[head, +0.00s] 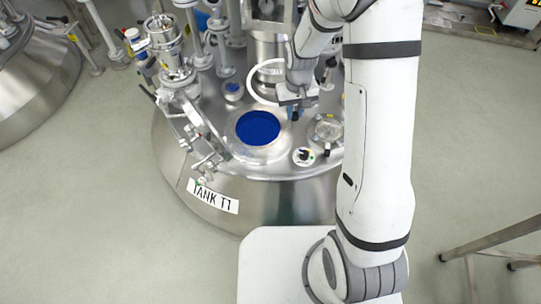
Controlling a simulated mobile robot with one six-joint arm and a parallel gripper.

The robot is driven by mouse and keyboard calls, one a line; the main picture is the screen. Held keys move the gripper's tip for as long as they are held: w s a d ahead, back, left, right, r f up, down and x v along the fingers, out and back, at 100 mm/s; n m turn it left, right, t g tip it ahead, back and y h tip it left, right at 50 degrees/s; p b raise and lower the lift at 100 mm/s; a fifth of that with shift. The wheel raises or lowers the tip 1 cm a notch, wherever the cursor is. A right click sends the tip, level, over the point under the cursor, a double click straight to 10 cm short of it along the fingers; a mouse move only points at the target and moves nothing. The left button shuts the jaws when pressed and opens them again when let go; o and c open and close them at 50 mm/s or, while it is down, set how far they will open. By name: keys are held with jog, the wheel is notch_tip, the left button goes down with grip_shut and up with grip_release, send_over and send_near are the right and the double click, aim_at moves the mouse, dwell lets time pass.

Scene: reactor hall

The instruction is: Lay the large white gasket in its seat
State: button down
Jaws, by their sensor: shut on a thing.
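The large white gasket (252,82) is a thin white ring above the top of the tank, behind and slightly right of the round opening. My gripper (285,101) is shut on its near right edge and holds it. Part of the ring is hidden by my arm. The opening in the tank lid shows deep blue inside (258,127), with a pale metal rim (239,143) around it where the seat appears to be. The gasket is apart from this rim. The exact height of the gasket above the lid is hard to tell.
The tank (282,203), labelled TANK T1, has clamps and a hinged metal fitting (203,140) left of the opening. A round sight glass (325,131) and a small dial (303,156) sit to its right. Pipes and a metal cylinder (271,50) stand behind.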

jog(key=a+f+n+b, duration=0.1)
jog(key=a+f+b, duration=0.2)
jog(key=f+b, duration=0.5)
jog(key=s+a+f+b, duration=0.1)
jog(key=a+f+b, duration=0.2)
jog(key=f+b, duration=0.5)
jog(key=shift+s+a+n+b, duration=0.15)
jog(key=shift+s+n+b, duration=0.05)
jog(key=shift+n+b, duration=0.25)
jog(key=shift+f, duration=0.1)
notch_tip(320, 180, down, 6)
jog(key=b, duration=0.5)
jog(key=shift+f, duration=0.4)
jog(key=shift+s, duration=0.1)
jog(key=shift+r, duration=0.15)
jog(key=shift+f, duration=0.2)
jog(key=c, duration=1.2)
grip_release()
jog(key=shift+c, duration=0.2)
